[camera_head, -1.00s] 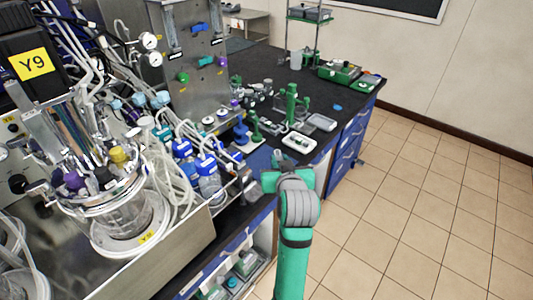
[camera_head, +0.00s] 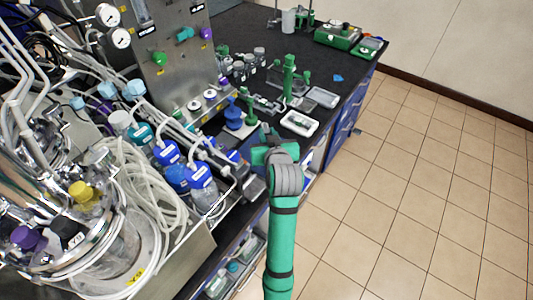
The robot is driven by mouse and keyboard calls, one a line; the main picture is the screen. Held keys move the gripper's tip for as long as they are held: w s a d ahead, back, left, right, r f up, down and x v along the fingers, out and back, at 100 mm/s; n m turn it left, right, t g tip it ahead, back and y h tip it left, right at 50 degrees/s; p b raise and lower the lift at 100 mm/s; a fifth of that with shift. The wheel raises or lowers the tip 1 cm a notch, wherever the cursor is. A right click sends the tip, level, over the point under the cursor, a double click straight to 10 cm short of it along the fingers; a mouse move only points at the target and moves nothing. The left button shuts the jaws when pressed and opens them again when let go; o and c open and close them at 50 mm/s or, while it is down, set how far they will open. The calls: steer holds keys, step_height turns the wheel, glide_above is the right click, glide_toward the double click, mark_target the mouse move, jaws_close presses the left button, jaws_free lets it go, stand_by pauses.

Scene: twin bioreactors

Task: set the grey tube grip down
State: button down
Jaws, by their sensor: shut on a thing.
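My green and grey arm reaches up from the bottom of the view, and my gripper (camera_head: 268,137) is at its far end, over the front edge of the black bench. The wrist hides most of the fingers. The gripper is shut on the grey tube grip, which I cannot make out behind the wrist.
Bottles with blue caps (camera_head: 200,176) and coiled clear tubes stand close left of my arm. The tiled floor at right is clear.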

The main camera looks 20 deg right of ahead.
steer(key=f, duration=0.6)
steer(key=shift+s+d, duration=0.15)
steer(key=shift+d, duration=0.1)
steer(key=f, duration=0.3)
steer(key=shift+a+f, duration=0.25)
steer(key=shift+a, duration=0.1)
steer(key=shift+f, duration=0.4)
steer(key=shift+d+f, duration=0.15)
steer(key=c, duration=1.6)
jaws_free()
steer(key=shift+r, duration=0.2)
steer(key=v, duration=1.2)
